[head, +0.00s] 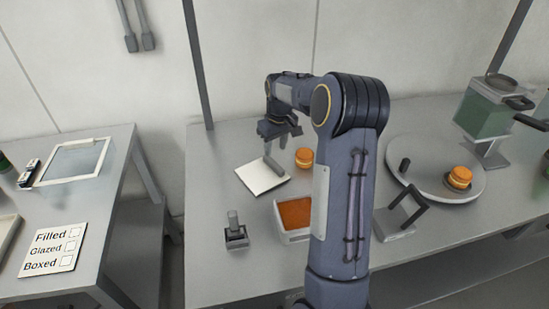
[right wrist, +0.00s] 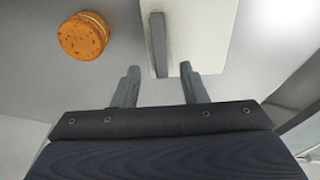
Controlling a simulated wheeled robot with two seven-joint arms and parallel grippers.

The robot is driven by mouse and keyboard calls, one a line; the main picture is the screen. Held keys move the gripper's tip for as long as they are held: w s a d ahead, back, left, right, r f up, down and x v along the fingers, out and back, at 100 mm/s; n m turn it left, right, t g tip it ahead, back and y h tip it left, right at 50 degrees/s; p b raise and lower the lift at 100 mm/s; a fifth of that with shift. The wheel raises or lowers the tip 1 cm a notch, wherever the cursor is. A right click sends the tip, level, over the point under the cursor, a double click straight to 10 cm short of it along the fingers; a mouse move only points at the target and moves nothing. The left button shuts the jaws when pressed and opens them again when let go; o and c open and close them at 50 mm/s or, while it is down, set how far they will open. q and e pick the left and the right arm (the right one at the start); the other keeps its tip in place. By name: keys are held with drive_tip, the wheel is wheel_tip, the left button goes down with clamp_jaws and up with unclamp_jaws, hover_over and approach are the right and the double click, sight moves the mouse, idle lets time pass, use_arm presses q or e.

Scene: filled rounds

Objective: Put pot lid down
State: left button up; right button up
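The pot lid (head: 258,180) is a flat white square plate with a grey bar handle. It lies on the grey table, behind and left of an open white pot (head: 292,236) with orange filling inside. My right gripper (head: 283,138) is above the lid, with its fingers pointing down. In the right wrist view the lid (right wrist: 195,35) lies ahead of the gripper (right wrist: 160,85). The two fingers are spread with nothing between their tips, and the handle lies beyond them, roughly in line with the gap. My left gripper is not in view.
A filled orange round (head: 304,157) sits right of the lid; it also shows in the right wrist view (right wrist: 83,37). A small grey stand with an upright tool (head: 236,235) is at front left. A turntable (head: 435,165) carries another round (head: 460,177).

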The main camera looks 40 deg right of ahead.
drive_tip(key=s+a+r+t+y, duration=0.1)
drive_tip(key=s+a+r+t, duration=0.1)
drive_tip(key=s+a+r, duration=0.7)
drive_tip(key=s+a+f+t+y, duration=0.2)
drive_tip(key=s+a+f+y, duration=0.1)
drive_tip(key=s+a, duration=1.4)
drive_tip(key=shift+s+a+m, duration=0.15)
drive_tip(key=shift+a+m, duration=0.15)
drive_tip(key=shift+a, duration=0.15)
